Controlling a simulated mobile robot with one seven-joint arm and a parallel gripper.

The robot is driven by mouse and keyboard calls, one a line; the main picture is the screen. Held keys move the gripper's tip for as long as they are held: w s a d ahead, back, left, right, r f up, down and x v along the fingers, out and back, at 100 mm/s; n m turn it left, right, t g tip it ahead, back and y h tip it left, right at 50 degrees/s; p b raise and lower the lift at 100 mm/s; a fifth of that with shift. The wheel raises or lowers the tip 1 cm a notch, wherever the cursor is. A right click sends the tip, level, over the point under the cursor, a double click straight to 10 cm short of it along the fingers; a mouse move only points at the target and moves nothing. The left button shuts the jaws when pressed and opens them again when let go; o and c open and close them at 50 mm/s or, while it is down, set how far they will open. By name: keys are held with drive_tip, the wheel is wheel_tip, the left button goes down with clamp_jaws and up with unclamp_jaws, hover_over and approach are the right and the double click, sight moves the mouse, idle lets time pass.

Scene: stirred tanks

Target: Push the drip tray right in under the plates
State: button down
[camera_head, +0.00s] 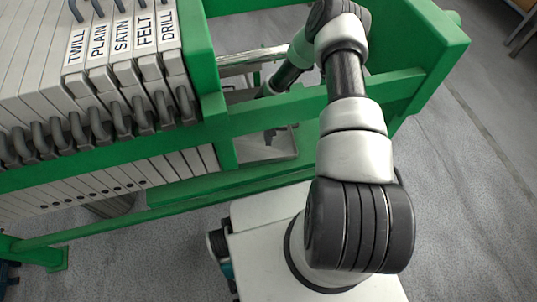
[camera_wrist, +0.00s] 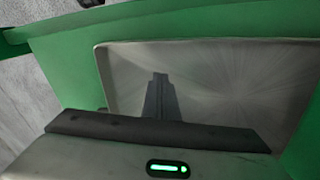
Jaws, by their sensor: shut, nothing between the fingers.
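The drip tray (camera_wrist: 225,75) is a shallow grey metal pan with a raised rim. It fills much of the wrist view and runs out of sight at the lower right. In the head view only a part of the tray (camera_head: 252,152) shows, below the green beam and right of the plates (camera_head: 180,165). My gripper (camera_wrist: 160,77) is shut and empty, its dark fingers over the tray floor. In the head view my gripper (camera_head: 270,136) shows small beneath the beam. I cannot tell whether the fingertips touch the tray.
Labelled plates (camera_head: 125,62) with grey handles hang at the left. Grey floor (camera_head: 470,200) is open at the right.

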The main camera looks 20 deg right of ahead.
sight(269, 151)
wheel_tip(269, 151, down, 4)
drive_tip(key=shift+f+b, duration=0.1)
drive_tip(key=shift+b, duration=0.3)
drive_tip(key=shift+s+a, duration=0.15)
drive_tip(key=shift+s, duration=0.45)
drive_tip(key=shift+s+a, duration=0.15)
drive_tip(key=shift+s, duration=0.45)
drive_tip(key=shift+s+a, duration=0.2)
drive_tip(key=shift+s, duration=0.55)
drive_tip(key=shift+s+a, duration=0.2)
drive_tip(key=shift+s, duration=0.15)
drive_tip(key=shift+s+a, duration=0.25)
drive_tip(key=shift+s, duration=1)
drive_tip(key=shift+w, duration=0.1)
